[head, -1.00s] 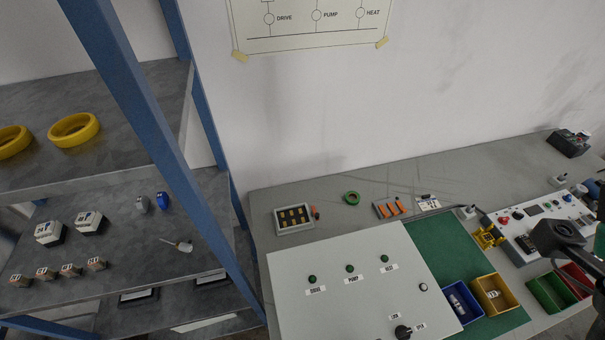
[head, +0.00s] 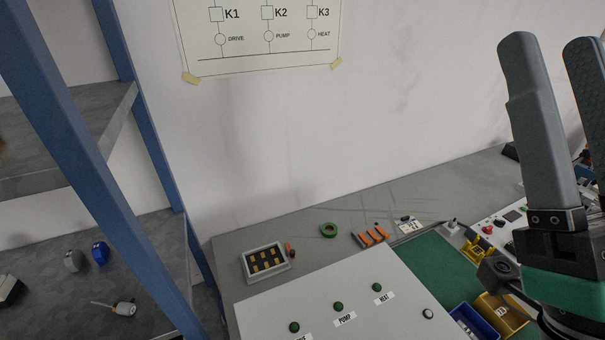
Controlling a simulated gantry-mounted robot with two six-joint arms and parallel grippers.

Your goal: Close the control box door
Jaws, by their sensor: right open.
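The control box door (head: 375,316) is a light grey panel at the bottom centre of the head view, with green round indicators labelled PUMP and HEAT and a white one at its right. Its lower part is cut off by the frame, and I cannot tell how far it stands from the box. My right gripper (head: 552,45) is large at the right, fingers pointing up and apart with nothing between them. It is close to the camera, to the right of the door and not seen touching it. My left gripper is not in view.
On the grey bench (head: 400,200) behind the door lie a tray of dark and yellow parts (head: 265,262), a green ring (head: 328,230) and an orange terminal block (head: 371,236). Blue (head: 471,322) and yellow (head: 503,315) bins stand right of the door. A blue-framed shelf (head: 60,110) stands at left.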

